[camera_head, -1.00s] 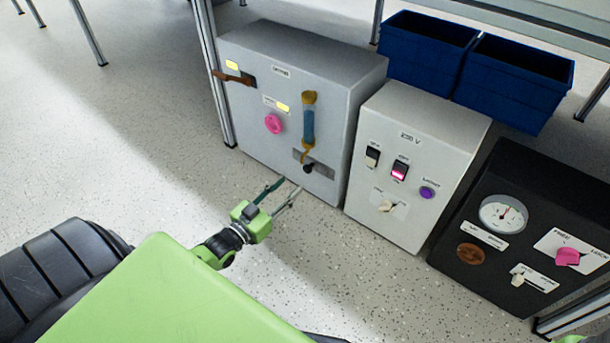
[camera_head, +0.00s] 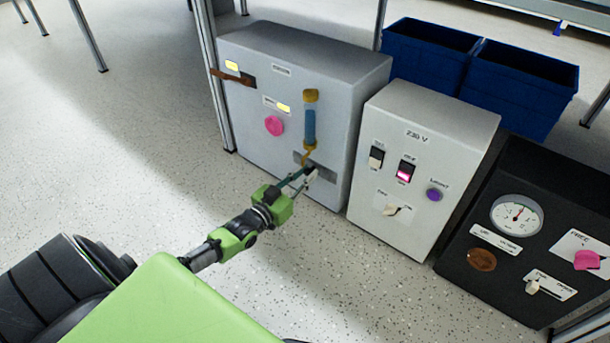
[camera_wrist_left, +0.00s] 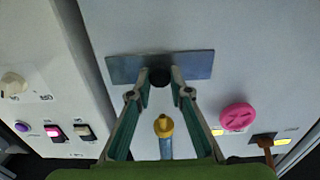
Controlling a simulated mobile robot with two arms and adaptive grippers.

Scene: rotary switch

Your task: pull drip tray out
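The drip tray shows as a flat grey metal plate (camera_head: 325,174) with a black knob, low on the front of the left grey box (camera_head: 300,60). In the left wrist view the plate (camera_wrist_left: 112,69) lies across the top middle and its knob (camera_wrist_left: 160,77) is round and dark. My left gripper (camera_head: 307,173) is at the plate; in the left wrist view its fingertips (camera_wrist_left: 160,84) stand apart on either side of the knob. I cannot tell whether they touch it. In the head view the gripper partly hides the knob. My right gripper is not in view.
Above the plate hangs a blue-and-yellow tube (camera_head: 310,120), with a pink knob (camera_head: 274,126) to its left. A 230 V switch box (camera_head: 430,130) stands close on the right, then a black gauge box (camera_head: 520,200). The floor (camera_head: 150,170) in front is clear.

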